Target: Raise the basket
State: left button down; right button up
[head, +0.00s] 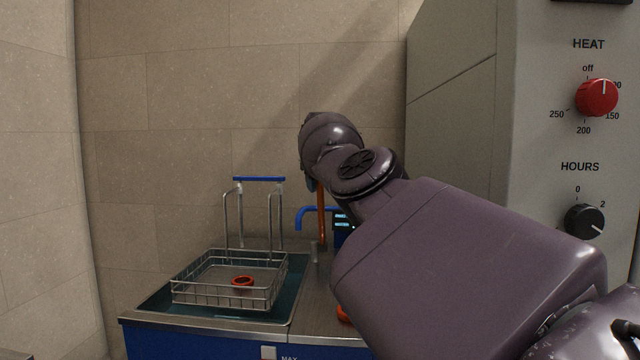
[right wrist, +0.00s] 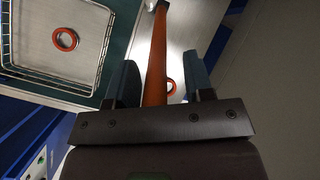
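The wire basket (head: 230,303) sits level at the tank's opening, with a red-orange ring (head: 243,282) lying in it. Its tall frame rises behind to a blue bar (head: 258,179). In the right wrist view the basket (right wrist: 55,78) and ring (right wrist: 65,39) show at upper left. My right gripper (right wrist: 160,58) points down, right of the basket. Its fingers stand apart on either side of an orange bar (right wrist: 155,75), with gaps visible beside it. The orange bar (head: 321,215) shows upright below the gripper in the head view. My left gripper is out of view.
The tank (head: 152,304) is set in a steel counter (head: 315,300). A second ring (right wrist: 171,86) lies on the counter. A grey cabinet with a red heat knob (head: 597,97) fills the right side.

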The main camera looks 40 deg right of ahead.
jog(key=shift+a, duration=0.15)
jog(key=shift+s+r, duration=0.1)
jog(key=shift+r, duration=0.2)
pick_arm(q)
jog(key=p, duration=0.2)
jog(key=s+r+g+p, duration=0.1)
jog(key=p, duration=0.2)
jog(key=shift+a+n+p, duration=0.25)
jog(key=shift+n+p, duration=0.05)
jog(key=shift+p, duration=0.05)
pick_arm(e)
jog(key=v, duration=1)
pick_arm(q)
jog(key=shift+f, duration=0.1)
pick_arm(e)
jog(key=shift+a, duration=0.1)
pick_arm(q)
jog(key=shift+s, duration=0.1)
